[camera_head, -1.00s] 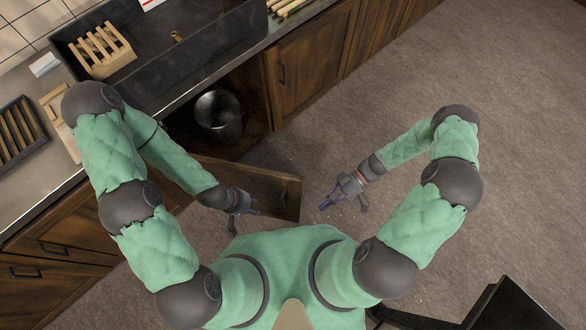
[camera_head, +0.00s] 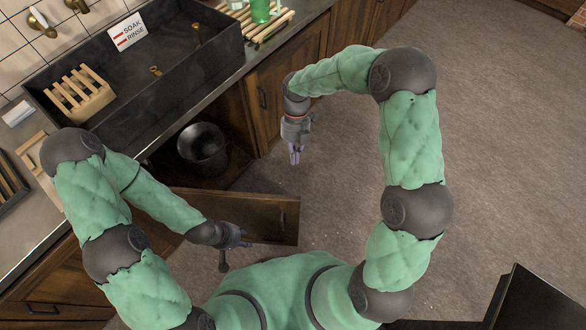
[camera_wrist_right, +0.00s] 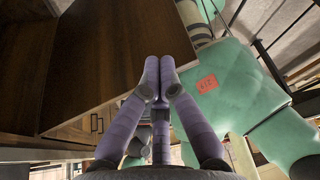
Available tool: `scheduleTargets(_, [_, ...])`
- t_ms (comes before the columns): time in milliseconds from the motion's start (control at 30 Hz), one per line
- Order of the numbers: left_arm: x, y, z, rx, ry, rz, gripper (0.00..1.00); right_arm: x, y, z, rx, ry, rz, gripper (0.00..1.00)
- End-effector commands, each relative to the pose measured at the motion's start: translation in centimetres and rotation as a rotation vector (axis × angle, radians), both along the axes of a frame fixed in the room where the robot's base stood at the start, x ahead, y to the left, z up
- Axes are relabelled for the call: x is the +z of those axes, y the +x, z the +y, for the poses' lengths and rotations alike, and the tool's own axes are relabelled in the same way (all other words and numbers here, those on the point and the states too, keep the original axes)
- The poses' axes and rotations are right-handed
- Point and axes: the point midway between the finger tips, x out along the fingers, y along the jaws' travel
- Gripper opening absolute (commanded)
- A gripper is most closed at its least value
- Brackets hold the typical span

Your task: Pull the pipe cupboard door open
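The pipe cupboard door (camera_head: 262,214) is brown wood and stands swung out from the counter, leaving the cupboard open. Its dark handle (camera_head: 283,218) is near the free end. My left gripper (camera_head: 243,241) is at the door's near face, short of the free end; its finger gap is too small to make out. My right gripper (camera_head: 295,158) is above the floor beyond the door, apart from it, pointing toward it. Its purple fingertips (camera_wrist_right: 160,68) meet in the right wrist view with nothing between them. A brown wooden panel (camera_wrist_right: 120,45), likely the door, fills that view's upper left.
A dark bucket (camera_head: 203,150) stands inside the open cupboard under the sink (camera_head: 170,60). A closed cupboard door (camera_head: 292,75) is to the right. Grey floor (camera_head: 500,150) is free on the right. A dark object (camera_head: 535,300) is at lower right.

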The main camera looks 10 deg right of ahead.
Motion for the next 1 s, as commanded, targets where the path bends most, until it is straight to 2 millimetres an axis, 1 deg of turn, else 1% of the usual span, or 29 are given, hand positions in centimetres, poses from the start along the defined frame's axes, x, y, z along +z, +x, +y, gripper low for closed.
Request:
scheduleTargets(33, [-0.5, 0.0, 0.0, 0.0, 0.0, 0.0, 0.4, -1.0, -0.4, 0.1, -0.001, 0.0, 0.004, 0.0])
scheduleTargets(467, [-3.2, 0.0, 0.0, 0.0, 0.0, 0.0, 0.4, -8.4, -3.2, 1.0, -0.003, 0.0, 0.006, 0.0])
scheduleTargets(500, [-3.4, 0.0, 0.0, 0.0, 0.0, 0.0, 0.4, -8.6, -3.6, 1.1, -0.003, 0.0, 0.004, 0.0])
scheduleTargets(600, [-3.8, 0.0, 0.0, 0.0, 0.0, 0.0, 0.4, -8.3, -5.0, 1.6, -0.002, 0.001, 0.002, 0.0])
scheduleTargets(700, [-4.1, 0.0, 0.0, 0.0, 0.0, 0.0, 0.4, -8.3, -6.0, 2.0, -0.004, 0.001, 0.002, 0.0])
scheduleTargets(833, [-4.2, 0.0, 0.0, 0.0, 0.0, 0.0, 0.4, -8.3, -6.8, 2.2, -0.005, 0.001, 0.003, 0.0])
scheduleTargets(1000, [-4.3, 0.0, 0.0, 0.0, 0.0, 0.0, 0.4, -8.2, -7.0, 2.3, -0.005, 0.001, 0.003, 0.0])
